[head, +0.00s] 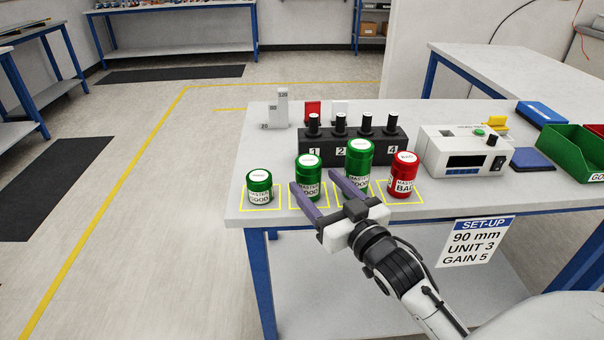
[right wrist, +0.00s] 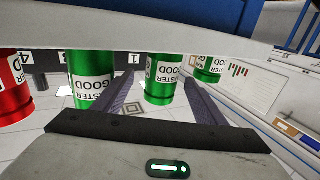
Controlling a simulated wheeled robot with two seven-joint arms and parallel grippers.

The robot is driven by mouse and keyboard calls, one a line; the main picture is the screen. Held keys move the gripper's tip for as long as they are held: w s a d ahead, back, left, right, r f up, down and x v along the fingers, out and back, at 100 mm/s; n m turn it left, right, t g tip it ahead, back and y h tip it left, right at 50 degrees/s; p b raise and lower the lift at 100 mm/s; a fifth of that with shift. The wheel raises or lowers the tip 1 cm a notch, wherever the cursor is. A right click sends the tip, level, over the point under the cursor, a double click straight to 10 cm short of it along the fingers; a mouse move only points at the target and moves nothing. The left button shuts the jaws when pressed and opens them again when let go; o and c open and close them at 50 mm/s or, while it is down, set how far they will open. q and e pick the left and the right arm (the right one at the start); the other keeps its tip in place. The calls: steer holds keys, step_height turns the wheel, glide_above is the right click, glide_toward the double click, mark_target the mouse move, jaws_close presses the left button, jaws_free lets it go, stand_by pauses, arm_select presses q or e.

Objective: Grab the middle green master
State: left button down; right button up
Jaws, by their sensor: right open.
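Three green masters marked GOOD stand upright in a row near the table's front edge in the head view. The short one (head: 260,187) is at left, the middle one (head: 308,172) is of medium height, and the tall one (head: 358,157) is at right. My right gripper (head: 313,178) is open, its two fingers pointing at the middle green master, one toward each side. In the right wrist view the middle green master (right wrist: 164,78) shows between the spread fingers (right wrist: 163,84). Contact cannot be told. My left gripper is not in view.
A red BAD master (head: 403,175) stands right of the tall one. Behind are a black numbered block with knobs (head: 360,150), a grey instrument box (head: 462,152) and a green bin (head: 575,155). Yellow outlines mark the table under the masters. The front-left floor is clear.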

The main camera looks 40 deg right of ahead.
steer(key=w, duration=0.2)
steer(key=shift+w+d, duration=0.15)
steer(key=shift+w, duration=0.2)
steer(key=w, duration=0.5)
steer(key=shift+d, duration=0.1)
steer(key=shift+c, duration=0.4)
steer(key=c, duration=1.1)
steer(key=shift+c, duration=1.1)
steer(key=shift+r, duration=0.1)
